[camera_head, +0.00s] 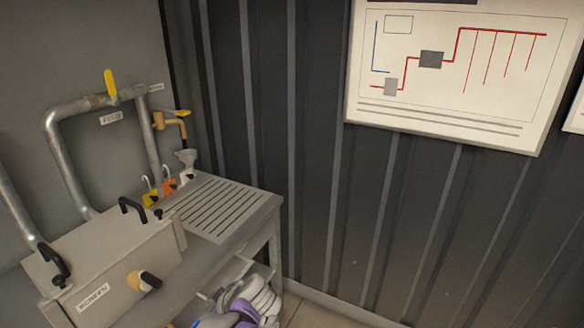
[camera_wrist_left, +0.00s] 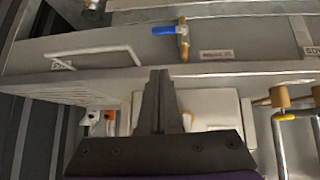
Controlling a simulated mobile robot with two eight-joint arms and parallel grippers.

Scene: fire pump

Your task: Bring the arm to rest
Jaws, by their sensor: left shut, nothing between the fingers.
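My left gripper (camera_wrist_left: 160,100) shows in the left wrist view as dark fingers pressed together, with nothing between them. The fingers point toward a grey panel or tank edge, and I cannot tell whether they touch it. In the head view, white and purple parts, which look like my left arm (camera_head: 248,302), are low in the picture beside the grey bench (camera_head: 262,204). The fingers cannot be made out there. My right gripper is in neither view.
The bench has a slatted top, black handles and a knob (camera_head: 145,281). Pipes with a yellow lever (camera_head: 110,83) and a brass tap (camera_head: 170,120) rise behind it. A blue-handled valve (camera_wrist_left: 168,30) is near the fingers. A diagram board (camera_head: 450,75) hangs on the dark ribbed wall.

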